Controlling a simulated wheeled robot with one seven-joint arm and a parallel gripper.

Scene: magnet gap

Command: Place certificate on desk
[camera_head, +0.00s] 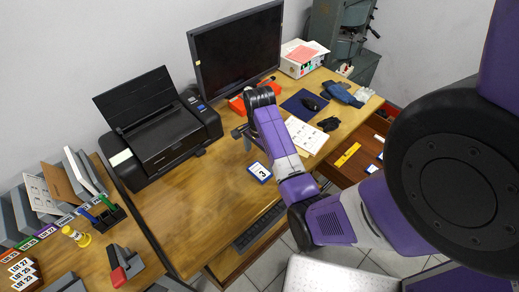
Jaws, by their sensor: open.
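The wooden desk (190,215) fills the middle of the head view. A white printed sheet (306,136), which may be the certificate, lies on the desk's right part, just right of my forearm. A small blue-edged card marked 3 (259,172) lies near the desk's front edge. My gripper (242,136) is open, over the desk left of the sheet and above the card. It looks empty, but it is small and partly hidden by my purple arm.
A printer (165,140) and a monitor (238,55) stand at the back. A blue mat (300,103) with a mouse lies at the right. An open drawer (350,160) holds a yellow item. Binders (45,195) stand at the left. The desk's front middle is clear.

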